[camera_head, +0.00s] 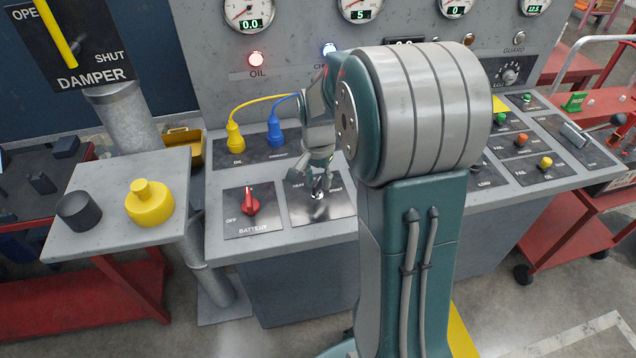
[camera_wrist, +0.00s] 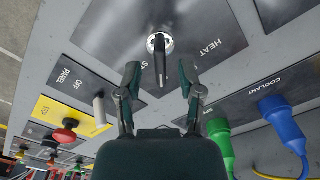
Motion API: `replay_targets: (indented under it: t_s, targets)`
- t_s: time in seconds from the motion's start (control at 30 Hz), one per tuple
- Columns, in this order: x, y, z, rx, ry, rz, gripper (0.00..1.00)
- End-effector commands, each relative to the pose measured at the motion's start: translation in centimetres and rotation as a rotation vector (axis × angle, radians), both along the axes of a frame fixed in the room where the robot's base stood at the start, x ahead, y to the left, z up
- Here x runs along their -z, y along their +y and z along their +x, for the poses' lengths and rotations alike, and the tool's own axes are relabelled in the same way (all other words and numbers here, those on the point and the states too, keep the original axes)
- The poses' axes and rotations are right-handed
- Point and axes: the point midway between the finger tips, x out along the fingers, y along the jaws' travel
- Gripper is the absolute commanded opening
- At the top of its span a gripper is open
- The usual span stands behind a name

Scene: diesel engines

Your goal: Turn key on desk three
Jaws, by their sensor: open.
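The key (camera_wrist: 160,62) is a dark, narrow grip in a round silver switch on a dark plate (camera_wrist: 110,30) marked HEAT. In the head view the key switch (camera_head: 318,194) sits on the plate, right of the red battery switch, partly hidden by my gripper. My gripper (camera_head: 321,182) points down just above it. In the wrist view my gripper (camera_wrist: 160,82) is open, one finger on each side, with the key between and slightly beyond the fingertips. I see no contact between the fingers and the key.
The red battery switch (camera_head: 250,202) is close on the left. Blue (camera_head: 275,132) and yellow (camera_head: 235,137) plugs with cables stand behind. A green plug (camera_wrist: 221,145) and a pale lever (camera_wrist: 99,110) lie on opposite sides of my gripper in the wrist view.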

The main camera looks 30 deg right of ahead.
Motion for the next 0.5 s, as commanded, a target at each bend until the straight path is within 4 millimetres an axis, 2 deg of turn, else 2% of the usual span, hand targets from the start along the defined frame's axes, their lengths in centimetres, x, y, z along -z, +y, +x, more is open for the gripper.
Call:
replay_targets:
  t_s: [0.2, 0.47, 0.5]
  targets:
    - [1.8, -0.1, 0.0, -0.001, 0.001, 0.001, 0.49]
    - [1.9, -0.1, 0.0, -0.002, -0.001, 0.002, 0.49]
    - [1.9, -0.1, 0.0, -0.001, -0.001, 0.001, 0.31]
